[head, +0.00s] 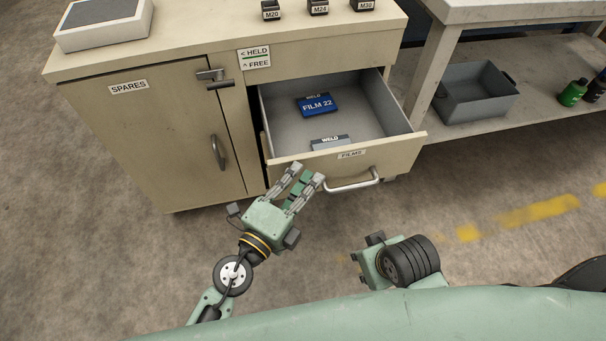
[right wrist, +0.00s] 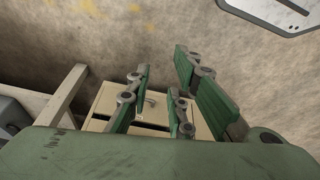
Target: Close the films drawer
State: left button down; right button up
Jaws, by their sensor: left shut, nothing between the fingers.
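The films drawer (head: 350,163) is pulled out from the cabinet, with its "FILMS" label and silver handle (head: 353,183) on the front. Inside lie a blue "FILM 22" box (head: 317,105) and a grey "WELD" item (head: 330,142) near the front panel. My left gripper (head: 308,176) is shut and empty, its fingertips close to the drawer front, left of the handle; contact cannot be told. My right gripper (right wrist: 162,72) is open and empty in the right wrist view. In the head view its body is low, right of centre, with its fingers not clearly shown.
The cabinet (head: 165,125) has a "SPARES" door left of the drawer and a latch (head: 213,77) beside a HELD/FREE label (head: 254,56). A bench (head: 540,100) at right bears a grey bin (head: 477,97) and a green bottle (head: 572,92). Floor before the drawer is clear.

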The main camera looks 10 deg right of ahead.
pick_arm(q)
jog(key=shift+w, duration=0.3)
